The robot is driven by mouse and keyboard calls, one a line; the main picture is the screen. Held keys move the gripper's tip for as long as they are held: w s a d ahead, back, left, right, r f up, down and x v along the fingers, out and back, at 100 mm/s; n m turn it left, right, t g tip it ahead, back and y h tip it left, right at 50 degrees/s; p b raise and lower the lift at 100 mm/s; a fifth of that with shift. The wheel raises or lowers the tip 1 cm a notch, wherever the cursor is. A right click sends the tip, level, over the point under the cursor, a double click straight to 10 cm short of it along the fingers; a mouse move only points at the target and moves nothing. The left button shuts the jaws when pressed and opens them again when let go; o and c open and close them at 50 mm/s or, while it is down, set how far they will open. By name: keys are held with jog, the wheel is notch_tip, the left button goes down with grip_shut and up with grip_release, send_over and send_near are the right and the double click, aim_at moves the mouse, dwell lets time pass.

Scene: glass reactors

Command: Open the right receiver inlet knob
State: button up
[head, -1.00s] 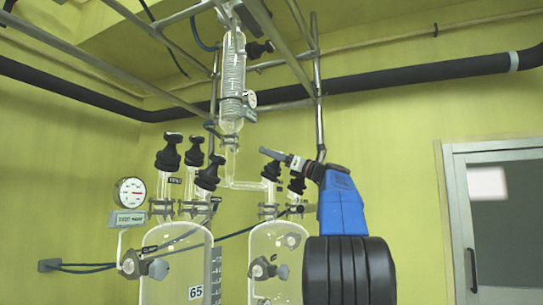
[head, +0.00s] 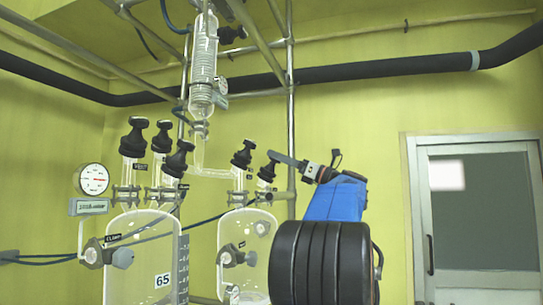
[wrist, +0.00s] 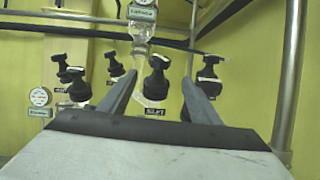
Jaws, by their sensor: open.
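The right receiver (head: 243,265) is the smaller clear glass vessel in the head view, with two black knobs on top. Its left knob (head: 242,153) stands upright on a glass neck. Its right knob (head: 267,170) is just below my gripper's tips. My gripper (head: 271,155) reaches in from the right and is open and empty. In the wrist view a black knob (wrist: 157,78) is seen between the spread fingers of my gripper (wrist: 159,77); a small label sits under it, too blurred to read. Another knob (wrist: 208,82) stands right of the right finger. Contact cannot be told.
The larger left vessel (head: 140,285) with several black knobs and a round gauge (head: 93,179) stand at left. A glass condenser (head: 202,65) hangs above. A metal upright (head: 291,110) rises behind the receiver. A grey door (head: 475,220) is at right.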

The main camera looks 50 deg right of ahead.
jog(key=shift+s+f, duration=0.1)
jog(key=shift+s, duration=0.15)
jog(key=m+h, duration=0.6)
jog(key=h, duration=0.1)
send_near(250, 144)
jog(key=shift+t+h, duration=0.4)
jog(key=x, duration=0.5)
jog(key=d+x, duration=0.1)
jog(key=x, duration=1)
jog(key=shift+w+d+f, duration=0.1)
jog(key=shift+d+f, duration=0.15)
jog(key=shift+f, duration=0.15)
jog(key=shift+c, duration=0.3)
jog(key=c, duration=1)
